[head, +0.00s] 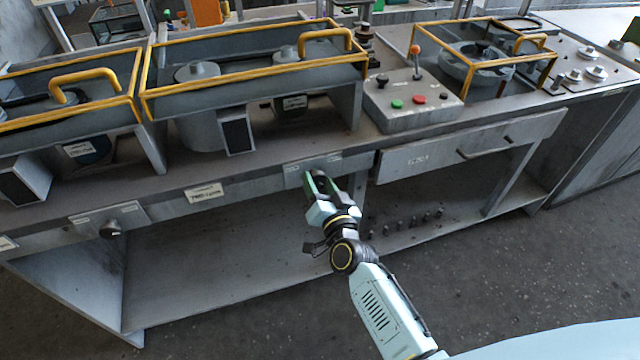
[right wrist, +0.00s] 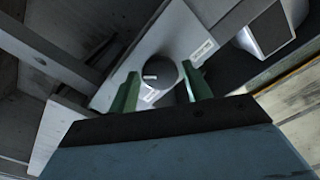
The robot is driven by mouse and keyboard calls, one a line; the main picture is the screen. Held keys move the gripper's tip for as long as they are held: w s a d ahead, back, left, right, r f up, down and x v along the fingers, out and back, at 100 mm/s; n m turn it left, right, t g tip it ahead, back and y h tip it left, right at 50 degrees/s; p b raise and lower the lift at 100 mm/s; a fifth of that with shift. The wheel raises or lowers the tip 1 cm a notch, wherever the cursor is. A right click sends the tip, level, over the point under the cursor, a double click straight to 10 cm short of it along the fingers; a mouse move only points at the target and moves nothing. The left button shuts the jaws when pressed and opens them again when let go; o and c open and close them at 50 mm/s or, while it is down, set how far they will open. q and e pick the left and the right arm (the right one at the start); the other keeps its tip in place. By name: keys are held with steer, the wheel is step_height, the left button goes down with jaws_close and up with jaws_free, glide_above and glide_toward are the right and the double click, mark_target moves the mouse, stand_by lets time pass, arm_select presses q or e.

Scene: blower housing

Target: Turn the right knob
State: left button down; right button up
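The right knob (right wrist: 163,76) is a dark round knob on a light grey plate (right wrist: 155,45), which shows in the right wrist view. In the head view the plate is on the bench's front edge, and my right gripper (head: 318,182) covers the knob. In the right wrist view my gripper's green fingers (right wrist: 162,88) are apart, one on each side of the knob. Gaps show beside the knob; I cannot tell how deep the fingers reach over it. My left gripper is in neither view.
A second dark knob (head: 112,229) is on a plate at the bench's left front. A control box (head: 413,103) with buttons and an orange-tipped lever stands on the bench. A drawer (head: 470,150) with a handle is right of my gripper. Yellow-framed guards (head: 255,70) line the bench.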

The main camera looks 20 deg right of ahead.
steer(key=shift+o, duration=0.9)
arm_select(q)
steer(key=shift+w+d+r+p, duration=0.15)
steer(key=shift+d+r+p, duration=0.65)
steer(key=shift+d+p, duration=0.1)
arm_select(e)
steer(key=s, duration=1.3)
steer(key=shift+s+d, duration=0.2)
steer(key=shift+d, duration=0.05)
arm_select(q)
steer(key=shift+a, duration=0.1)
